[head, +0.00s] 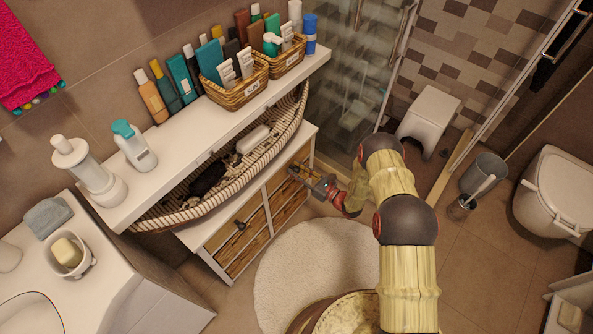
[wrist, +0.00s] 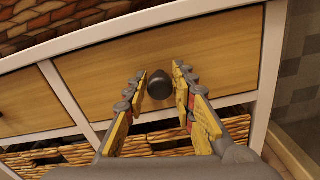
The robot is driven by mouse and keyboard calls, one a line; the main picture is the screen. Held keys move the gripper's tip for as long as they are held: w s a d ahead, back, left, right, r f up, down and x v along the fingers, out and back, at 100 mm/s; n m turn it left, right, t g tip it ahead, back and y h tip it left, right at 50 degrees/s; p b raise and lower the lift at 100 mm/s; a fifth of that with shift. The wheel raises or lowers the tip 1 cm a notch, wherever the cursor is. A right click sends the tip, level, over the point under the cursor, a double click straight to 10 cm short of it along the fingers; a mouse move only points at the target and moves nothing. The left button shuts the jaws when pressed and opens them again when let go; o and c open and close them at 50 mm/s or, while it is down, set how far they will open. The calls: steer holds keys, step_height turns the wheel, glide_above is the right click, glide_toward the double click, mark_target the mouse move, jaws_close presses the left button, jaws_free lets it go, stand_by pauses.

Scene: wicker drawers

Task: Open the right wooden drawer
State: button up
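The right wooden drawer (wrist: 215,50) has a plain light-wood front and looks shut, flush in its white frame. In the wrist view its dark round knob (wrist: 159,86) is between the two fingers of my gripper (wrist: 159,74). The fingers are spread, one on each side of the knob; I cannot tell whether either touches it. In the head view my gripper (head: 305,177) is at the front of the right drawer (head: 281,178), hiding the knob. The left wooden drawer (head: 235,222) with its dark knob also looks shut.
Wicker drawers (wrist: 75,155) sit below the wooden ones. A striped boat-shaped basket (head: 225,190) rests on the white cabinet. A shelf (head: 190,130) above holds bottles and small baskets. A round cream rug (head: 300,265) covers the floor in front. A glass shower panel (head: 350,95) stands to the right.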

jaws_close()
stand_by(0.5)
